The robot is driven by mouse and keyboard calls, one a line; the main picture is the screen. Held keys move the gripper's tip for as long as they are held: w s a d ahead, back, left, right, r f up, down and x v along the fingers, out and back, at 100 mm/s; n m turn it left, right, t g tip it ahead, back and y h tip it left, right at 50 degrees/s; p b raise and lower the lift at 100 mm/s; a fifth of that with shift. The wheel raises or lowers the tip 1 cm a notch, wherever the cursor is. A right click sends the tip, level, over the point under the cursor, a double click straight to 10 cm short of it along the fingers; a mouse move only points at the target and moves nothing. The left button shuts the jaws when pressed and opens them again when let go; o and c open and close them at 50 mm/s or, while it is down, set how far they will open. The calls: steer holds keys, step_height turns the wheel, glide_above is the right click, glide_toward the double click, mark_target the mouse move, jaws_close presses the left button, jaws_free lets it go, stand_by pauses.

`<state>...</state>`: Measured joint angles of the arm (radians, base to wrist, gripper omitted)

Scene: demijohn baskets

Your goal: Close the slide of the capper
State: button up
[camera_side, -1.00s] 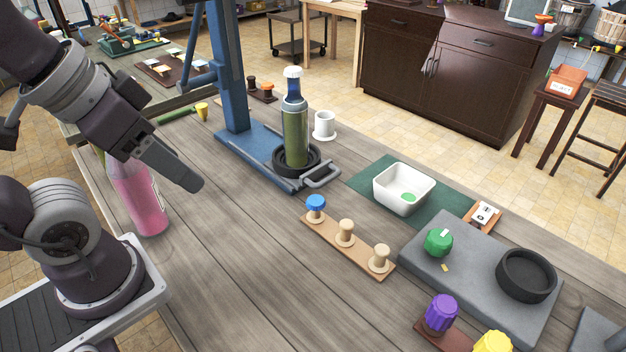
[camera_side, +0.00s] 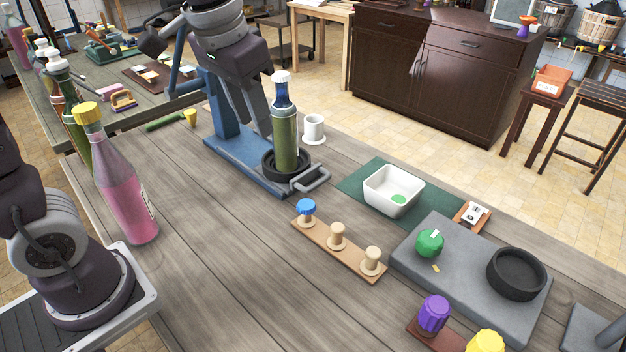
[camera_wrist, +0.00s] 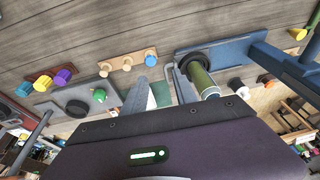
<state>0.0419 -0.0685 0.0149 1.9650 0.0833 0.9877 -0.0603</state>
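The capper is a blue stand with a column (camera_side: 222,115) and a flat base (camera_side: 238,160). Its slide carries a black ring seat (camera_side: 269,168) and a grey loop handle (camera_side: 313,180) that sticks out past the base's front end. A green bottle with a blue neck and white top (camera_side: 285,140) stands upright in the seat. My gripper (camera_side: 256,130) points down beside the bottle, in front of the column, above the base. In the wrist view my gripper (camera_wrist: 160,90) has its fingers apart with nothing visibly held. The bottle (camera_wrist: 204,82) and seat (camera_wrist: 191,60) show at the right there.
A wooden peg board (camera_side: 355,262) with a blue cap and a white tub (camera_side: 379,190) lie to the right of the handle. A pink bottle (camera_side: 128,190) stands at left. The table between is clear.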

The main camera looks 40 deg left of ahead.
steer(key=w+f+g, duration=0.1)
steer(key=w+f, duration=0.3)
steer(key=w, duration=0.3)
steer(key=g+y, duration=0.1)
steer(key=g, duration=0.1)
glide_toward(317, 183)
steer(key=f, duration=0.5)
steer(key=a+f, duration=0.1)
steer(key=f, duration=0.2)
steer(key=shift+a, duration=0.1)
steer(key=shift+r, duration=0.1)
jaws_close()
